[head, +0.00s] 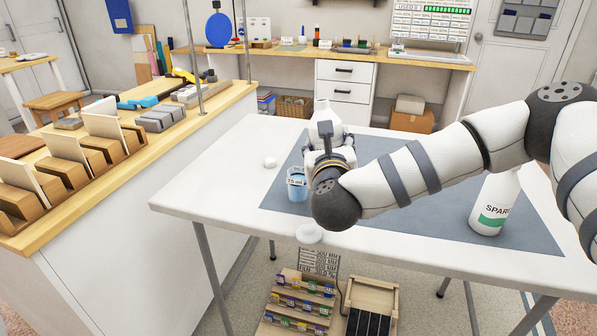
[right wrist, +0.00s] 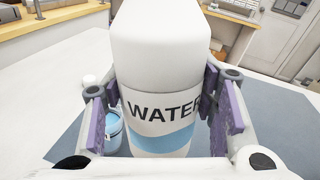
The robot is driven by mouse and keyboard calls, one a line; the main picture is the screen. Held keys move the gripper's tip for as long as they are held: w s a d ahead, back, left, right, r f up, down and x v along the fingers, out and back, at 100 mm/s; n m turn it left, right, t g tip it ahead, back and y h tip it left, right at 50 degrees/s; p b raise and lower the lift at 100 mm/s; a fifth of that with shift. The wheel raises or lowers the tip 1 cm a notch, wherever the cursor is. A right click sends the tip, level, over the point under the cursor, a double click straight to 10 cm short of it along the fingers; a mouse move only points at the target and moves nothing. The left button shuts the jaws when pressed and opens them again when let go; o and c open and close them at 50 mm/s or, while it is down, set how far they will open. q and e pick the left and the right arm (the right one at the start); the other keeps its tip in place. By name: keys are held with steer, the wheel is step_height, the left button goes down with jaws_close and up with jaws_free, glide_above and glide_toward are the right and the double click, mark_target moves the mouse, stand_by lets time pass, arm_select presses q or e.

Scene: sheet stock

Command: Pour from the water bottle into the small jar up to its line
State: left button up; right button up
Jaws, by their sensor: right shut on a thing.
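My right gripper (head: 326,152) is shut on the water bottle (head: 325,122), a white bottle over the table. In the right wrist view, the purple pads of the gripper (right wrist: 165,112) flank the bottle (right wrist: 160,90), which shows its WATER label and blue stripe. Its mouth is not clear, and I cannot tell its exact tilt. The small jar (head: 297,185) stands on the grey mat, just left of the gripper, with a marking on its side and light blue inside. It also shows in the wrist view (right wrist: 114,136), partly behind a finger. My left gripper is not in view.
A white cap (head: 270,162) lies on the white table (head: 210,175), left of the mat (head: 400,233). A bottle marked SPARE (head: 494,207) stands at the mat's right, near my right arm.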

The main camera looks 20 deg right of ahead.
steer(key=shift+w+a+f+m+t+b, duration=0.3)
steer(key=shift+w+a+f+m+b, duration=0.15)
steer(key=shift+f+m+b, duration=0.15)
steer(key=shift+w+a+r, duration=0.1)
steer(key=shift+w, duration=0.1)
steer(key=shift+r+t, duration=0.3)
steer(key=shift+r, duration=0.1)
steer(key=shift+m, duration=0.3)
steer(key=s+d+r, duration=0.1)
steer(key=s+r, duration=0.1)
steer(key=s+d+r+p, duration=0.1)
steer(key=s+d+r, duration=0.1)
steer(key=shift+s+d+r, duration=0.2)
steer(key=shift+d+r, duration=0.05)
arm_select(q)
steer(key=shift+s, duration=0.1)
arm_select(e)
steer(key=shift+s+d+r, duration=0.15)
steer(key=shift+s+r, duration=0.1)
